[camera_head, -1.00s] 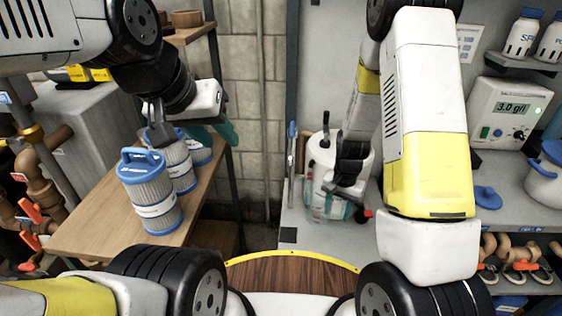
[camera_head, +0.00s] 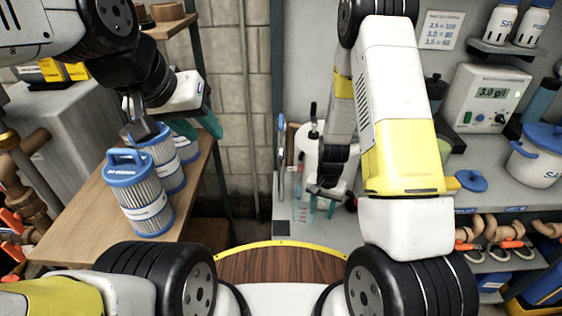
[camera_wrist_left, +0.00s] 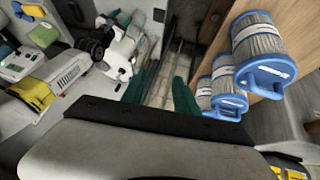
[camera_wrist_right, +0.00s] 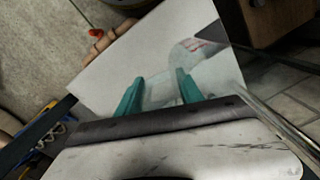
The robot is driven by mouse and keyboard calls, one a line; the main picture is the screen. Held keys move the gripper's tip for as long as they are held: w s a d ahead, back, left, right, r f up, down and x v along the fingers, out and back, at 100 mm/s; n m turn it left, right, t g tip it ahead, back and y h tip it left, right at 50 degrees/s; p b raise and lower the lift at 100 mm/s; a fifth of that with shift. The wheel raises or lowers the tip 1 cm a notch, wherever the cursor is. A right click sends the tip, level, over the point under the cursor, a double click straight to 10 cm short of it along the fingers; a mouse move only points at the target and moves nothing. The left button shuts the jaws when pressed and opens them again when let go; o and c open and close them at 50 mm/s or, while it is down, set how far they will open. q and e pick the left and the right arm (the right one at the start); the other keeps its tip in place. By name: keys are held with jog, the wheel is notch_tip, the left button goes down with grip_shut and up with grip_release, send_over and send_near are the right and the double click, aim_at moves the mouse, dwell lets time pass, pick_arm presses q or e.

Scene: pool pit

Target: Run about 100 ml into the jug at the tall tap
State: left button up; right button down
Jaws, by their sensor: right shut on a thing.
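A clear jug (camera_wrist_right: 205,62) with red markings lies between the teal fingers of my right gripper (camera_wrist_right: 160,90) in the right wrist view. That gripper is shut on it, over the grey bench. In the head view my right gripper (camera_head: 325,198) is at the bench's left end, and my arm partly hides the jug (camera_head: 299,184). A slim upright metal post with a blue top (camera_head: 281,150), possibly the tall tap, stands just left of it. The water level cannot be made out. My left gripper (camera_head: 205,126) is open and empty, beyond the filter cartridges; its parted fingers show in the left wrist view (camera_wrist_left: 165,90).
Several blue-capped filter cartridges (camera_head: 138,195) stand on the wooden shelf (camera_head: 88,222) at left. A white container (camera_head: 322,147) stands behind my right gripper. A meter reading 3.0 g/l (camera_head: 486,98) and a blue-lidded white tub (camera_head: 537,158) are at right.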

pick_arm(q)
jog(key=w+d+r+g, duration=0.2)
jog(key=w+r, duration=0.2)
jog(key=w, duration=0.4)
jog(key=g+y, duration=0.2)
jog(key=g, duration=0.2)
send_over(281, 123)
notch_tip(281, 123, down, 6)
jog(key=shift+n, duration=0.3)
notch_tip(281, 123, down, 12)
grip_shut()
jog(key=shift+r, duration=0.1)
dwell(0.5)
